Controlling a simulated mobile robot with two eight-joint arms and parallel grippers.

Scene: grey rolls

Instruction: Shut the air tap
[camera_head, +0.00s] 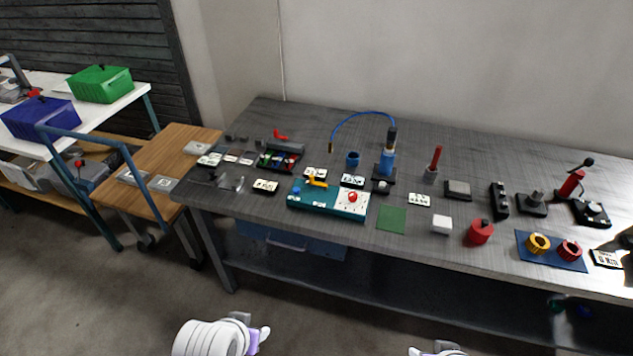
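A teal panel box (325,201) lies on the grey workbench, left of its middle. On it are a yellow lever (317,183), a blue knob (296,190) and a red knob (352,197) on a white plate. A red handle (281,136) stands farther back, behind a dark tray. I cannot tell from the small labels which part is the air tap. My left gripper (262,336) is at the bottom, in front of the bench and far from the panel. My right gripper (438,350) barely shows at the bottom edge. Finger openings are unclear.
A green mat (391,219), white block (441,224), red weight (479,233) and blue mat (526,253) lie to the right. A wooden cart (150,160) stands left. The floor before the bench is clear.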

